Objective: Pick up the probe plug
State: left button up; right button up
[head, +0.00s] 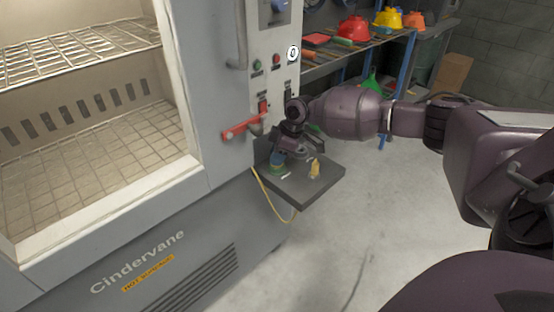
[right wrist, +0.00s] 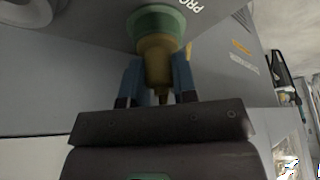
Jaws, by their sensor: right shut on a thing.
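The probe plug (right wrist: 158,62) has a brass-yellow body, and a wide green ring (right wrist: 157,22) shows at its far end in the right wrist view. The gripper hides most of the plug there. I cannot tell whether the green ring belongs to the plug or to the shelf. My left gripper is not in view.
A small yellow piece (head: 314,168) stands on the shelf right of my gripper. A yellow cable (head: 268,198) hangs from the shelf. A red handle (head: 241,129) juts from the oven front (head: 210,110). The floor at right is clear.

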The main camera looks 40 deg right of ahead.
pick_arm(q)
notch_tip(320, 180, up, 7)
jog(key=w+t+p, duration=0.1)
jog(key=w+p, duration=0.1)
jog(key=p, duration=0.4)
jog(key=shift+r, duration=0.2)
pick_arm(e)
notch_tip(320, 180, up, 25)
dwell(0.7)
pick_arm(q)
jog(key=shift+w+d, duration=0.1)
